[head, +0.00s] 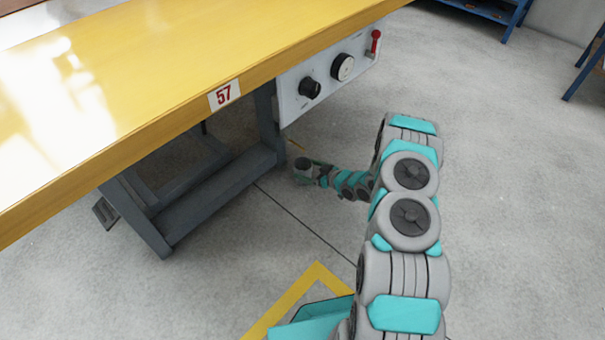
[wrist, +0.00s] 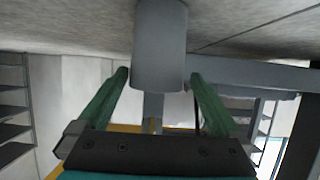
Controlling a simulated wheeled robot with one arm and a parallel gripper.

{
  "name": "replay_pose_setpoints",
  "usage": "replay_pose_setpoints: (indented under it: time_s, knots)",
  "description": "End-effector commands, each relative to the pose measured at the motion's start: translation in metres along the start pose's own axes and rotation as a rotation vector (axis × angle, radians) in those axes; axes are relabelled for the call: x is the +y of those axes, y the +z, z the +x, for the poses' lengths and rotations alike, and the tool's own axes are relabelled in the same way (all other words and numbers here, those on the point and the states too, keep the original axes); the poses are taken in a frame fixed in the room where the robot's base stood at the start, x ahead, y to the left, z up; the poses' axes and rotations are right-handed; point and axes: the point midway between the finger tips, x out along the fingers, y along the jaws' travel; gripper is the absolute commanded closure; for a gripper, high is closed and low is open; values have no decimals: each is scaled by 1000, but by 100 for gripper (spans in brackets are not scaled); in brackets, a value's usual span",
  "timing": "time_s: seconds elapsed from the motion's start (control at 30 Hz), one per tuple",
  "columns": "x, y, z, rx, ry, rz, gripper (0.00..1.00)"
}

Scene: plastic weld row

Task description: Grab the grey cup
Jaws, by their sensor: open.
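The grey cup (head: 303,163) stands on the floor by the leg of the yellow table in the head view. In the wrist view, which looks upside down, the cup (wrist: 160,45) is a plain grey cylinder in the middle. My gripper (wrist: 159,75) is open, with one green fingertip on each side of the cup's near part. The fingertips look very close to its sides; I cannot tell whether they touch. In the head view my gripper (head: 312,170) is small and partly merged with the cup.
The yellow table (head: 140,85), marked 57, overhangs the floor left of the cup. A control panel (head: 325,78) with knobs and a red lever hangs above. The floor to the right is clear.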

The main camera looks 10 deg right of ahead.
Motion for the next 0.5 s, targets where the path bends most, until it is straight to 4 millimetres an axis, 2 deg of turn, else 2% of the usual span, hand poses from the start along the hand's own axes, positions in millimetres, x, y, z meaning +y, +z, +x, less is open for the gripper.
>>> replay_pose_setpoints:
  time_s: [0.4, 0.5]
  knots:
    - [4, -6, 52, -2, -1, -4, 0]
    - [3, -6, 59, -2, -1, -1, 0]
